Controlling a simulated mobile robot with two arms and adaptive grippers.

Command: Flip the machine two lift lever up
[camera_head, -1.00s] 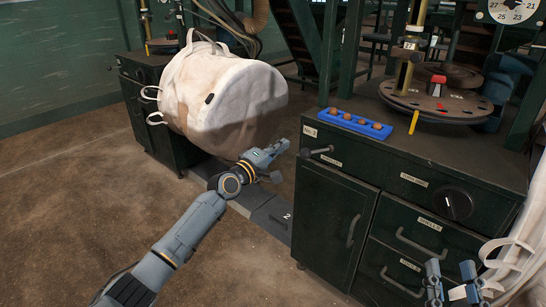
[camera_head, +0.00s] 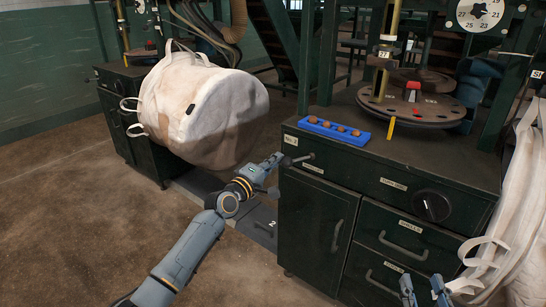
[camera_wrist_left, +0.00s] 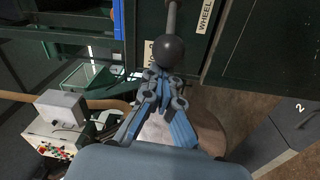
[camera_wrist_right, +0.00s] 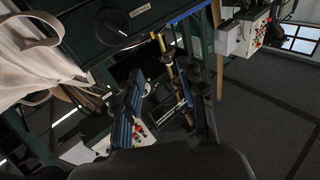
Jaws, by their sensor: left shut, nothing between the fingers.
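The lift lever (camera_head: 301,158) is a short metal rod on the upper front of the dark green machine two cabinet (camera_head: 318,215). It sticks out sideways from the front. In the left wrist view its round dark knob (camera_wrist_left: 169,52) is just beyond my fingertips. My left gripper (camera_head: 279,159) is shut and empty, with its tips at the knob; I cannot tell whether they touch it. The gripper also shows in the left wrist view (camera_wrist_left: 161,77). My right gripper (camera_head: 425,292) is open and empty at the lower right; its spread fingers show in the right wrist view (camera_wrist_right: 168,100).
A large white bulk bag (camera_head: 205,108) hangs left of my left gripper. A blue tray (camera_head: 335,130) with several brown balls lies on the cabinet top. A black dial (camera_head: 432,206) and drawer handles are on the front. Another white bag (camera_head: 505,225) is at the right.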

